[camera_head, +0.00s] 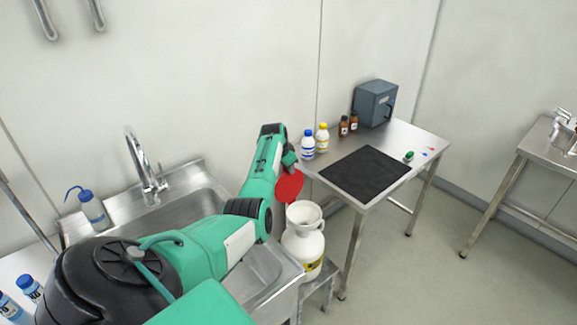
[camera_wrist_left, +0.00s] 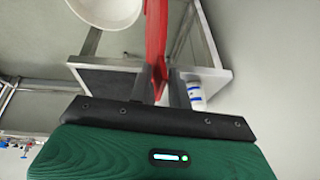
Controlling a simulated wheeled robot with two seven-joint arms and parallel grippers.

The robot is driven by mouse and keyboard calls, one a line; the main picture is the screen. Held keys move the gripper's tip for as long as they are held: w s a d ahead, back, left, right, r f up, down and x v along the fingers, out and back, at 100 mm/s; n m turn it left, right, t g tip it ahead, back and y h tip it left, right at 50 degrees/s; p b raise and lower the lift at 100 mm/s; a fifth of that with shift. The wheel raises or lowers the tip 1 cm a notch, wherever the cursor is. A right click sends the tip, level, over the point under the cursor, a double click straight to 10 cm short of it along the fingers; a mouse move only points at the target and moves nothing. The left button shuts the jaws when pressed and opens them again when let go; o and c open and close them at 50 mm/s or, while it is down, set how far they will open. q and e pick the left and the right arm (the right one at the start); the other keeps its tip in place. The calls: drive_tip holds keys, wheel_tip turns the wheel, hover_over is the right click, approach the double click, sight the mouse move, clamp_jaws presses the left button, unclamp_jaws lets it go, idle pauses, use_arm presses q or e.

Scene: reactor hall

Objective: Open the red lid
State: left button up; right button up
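The red lid (camera_head: 289,187) stands up, tilted away from the mouth of a white container (camera_head: 303,250) whose wide round opening is uncovered. The container stands beside the sink's right end. My left gripper (camera_head: 289,163) is at the lid's upper edge. In the left wrist view, the red lid (camera_wrist_left: 156,40) shows edge-on between the two dark fingers of my left gripper (camera_wrist_left: 158,80). I cannot tell whether both fingers press on it. The container's white rim (camera_wrist_left: 105,10) shows beside the lid. My right gripper is not in view.
A steel table (camera_head: 335,190) behind holds a black mat (camera_head: 366,172), several bottles and a grey-blue box (camera_head: 375,103). The sink (camera_head: 180,205) with its tap (camera_head: 146,170) lies behind my left arm. Open floor is at the right.

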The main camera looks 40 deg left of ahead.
use_arm(q)
drive_tip(key=shift+o, duration=0.5)
drive_tip(key=shift+a+f, duration=0.1)
drive_tip(key=b+v, duration=0.2)
drive_tip(key=v, duration=1.1)
drive_tip(key=shift+r+b, duration=0.35)
drive_tip(key=shift+r, duration=0.1)
